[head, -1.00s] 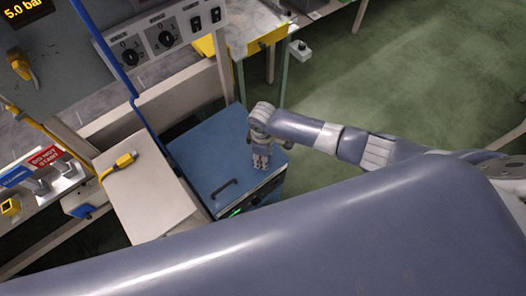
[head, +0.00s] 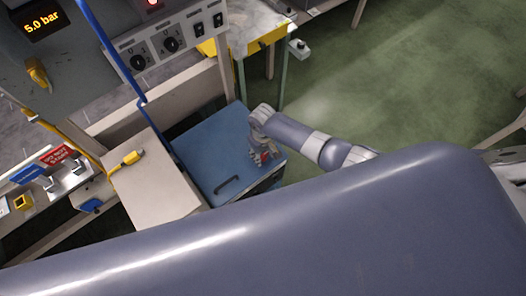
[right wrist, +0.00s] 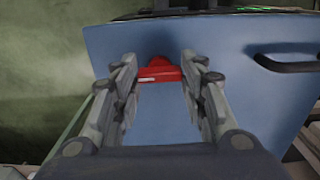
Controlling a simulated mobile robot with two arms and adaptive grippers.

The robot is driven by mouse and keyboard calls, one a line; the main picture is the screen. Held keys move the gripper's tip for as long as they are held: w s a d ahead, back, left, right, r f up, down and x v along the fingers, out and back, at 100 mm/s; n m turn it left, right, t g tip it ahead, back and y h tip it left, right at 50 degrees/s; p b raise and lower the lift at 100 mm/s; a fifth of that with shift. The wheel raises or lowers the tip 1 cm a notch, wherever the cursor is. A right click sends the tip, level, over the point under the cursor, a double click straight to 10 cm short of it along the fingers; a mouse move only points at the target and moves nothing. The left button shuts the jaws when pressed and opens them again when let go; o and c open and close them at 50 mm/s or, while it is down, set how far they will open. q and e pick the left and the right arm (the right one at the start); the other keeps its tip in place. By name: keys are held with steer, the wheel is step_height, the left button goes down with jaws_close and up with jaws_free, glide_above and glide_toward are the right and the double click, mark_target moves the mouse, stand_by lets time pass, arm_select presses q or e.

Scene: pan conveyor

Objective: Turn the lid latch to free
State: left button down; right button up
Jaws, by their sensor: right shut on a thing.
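The blue lid (head: 207,155) tops a box in the middle of the head view and fills much of the right wrist view (right wrist: 230,100). The red lid latch (right wrist: 160,70) lies near the lid's edge, between the two fingers of my right gripper (right wrist: 162,72). A bit of red also shows beside my right gripper (head: 262,157) in the head view. That gripper is shut on the latch, with its fingers on either side. The fingers hide parts of the latch, so its exact angle is hard to tell. My left gripper is not in view.
A dark handle (head: 228,185) stands up from the lid; it also shows in the right wrist view (right wrist: 285,64). A beige box (head: 150,185) with a yellow connector (head: 132,158) is left of the lid. A control panel (head: 165,42) stands behind. Green floor is open to the right.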

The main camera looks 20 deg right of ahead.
mark_target(263, 156)
stand_by(0.4)
steer(key=o, duration=1.1)
steer(key=shift+c, duration=0.2)
step_height(263, 156, up, 12)
steer(key=shift+s+a, duration=0.1)
